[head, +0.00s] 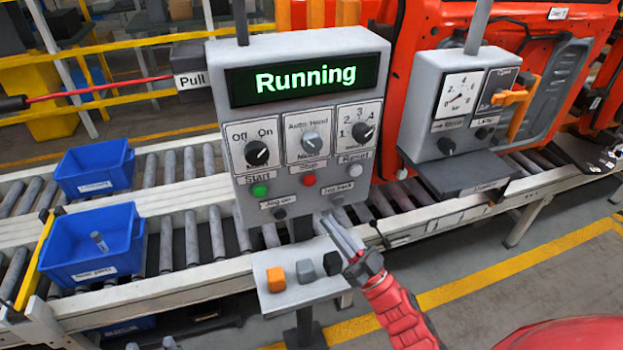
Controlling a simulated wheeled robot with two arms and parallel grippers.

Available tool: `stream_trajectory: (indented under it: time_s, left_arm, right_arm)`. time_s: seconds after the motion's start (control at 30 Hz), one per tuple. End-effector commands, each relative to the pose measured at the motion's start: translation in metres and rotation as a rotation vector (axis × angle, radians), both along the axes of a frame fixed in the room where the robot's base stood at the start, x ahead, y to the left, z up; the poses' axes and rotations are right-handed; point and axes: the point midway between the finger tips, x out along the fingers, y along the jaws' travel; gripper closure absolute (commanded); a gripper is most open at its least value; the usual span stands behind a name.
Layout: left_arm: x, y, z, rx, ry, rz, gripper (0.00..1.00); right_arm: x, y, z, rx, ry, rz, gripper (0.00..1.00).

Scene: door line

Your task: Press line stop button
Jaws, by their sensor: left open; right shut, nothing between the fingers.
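The grey control panel (232,150) stands upright in the middle of the head view, and its display (303,79) reads "Running" in green. The red Stop button (309,179) is in the panel's middle, between the green Start button (260,190) and the white Reset button (355,170). My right gripper (332,223) is shut and empty. Its tips are below and slightly right of the Stop button, near the Jog back button (337,199); I cannot tell whether they touch the panel. Only the tips of my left gripper (150,345) show at the bottom edge, spread apart.
A small shelf (318,291) with orange, grey and black blocks sits below the panel. A roller conveyor (190,235) with blue bins (110,225) runs behind it. A gauge box (460,100) and an orange door (400,45) are at right.

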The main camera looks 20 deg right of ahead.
Motion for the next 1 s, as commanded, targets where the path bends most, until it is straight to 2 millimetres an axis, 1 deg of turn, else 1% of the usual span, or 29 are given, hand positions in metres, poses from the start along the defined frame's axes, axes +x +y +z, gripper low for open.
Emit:
stream_trajectory:
  time_s: [0.13,0.23,0.5,0.7,0.83,1.0]
  left_arm:
    - [0.0,0.0,-0.003,0.0,0.0,0.0,0.5]
    - [0.0,0.0,-0.007,0.0,0.0,0.0,0.5]
    - [0.0,0.0,-0.021,0.0,0.0,0.0,0.5]
    - [0.0,0.0,-0.027,0.0,0.0,0.0,0.5]
    - [0.0,0.0,-0.029,0.0,0.0,0.0,0.5]
    - [0.0,0.0,-0.03,0.0,0.0,0.0,0.5]
  right_arm:
    - [0.004,0.0,-0.001,0.0,-0.001,0.001,1.0]
    - [0.013,0.0,-0.001,0.0,-0.003,0.0,1.0]
    - [0.051,0.002,-0.001,-0.001,-0.004,-0.001,1.0]
    - [0.075,0.002,-0.002,0.0,0.0,0.0,1.0]
    - [0.084,0.003,0.0,0.0,-0.001,-0.001,1.0]
    - [0.088,0.003,0.0,0.001,-0.001,0.0,1.0]
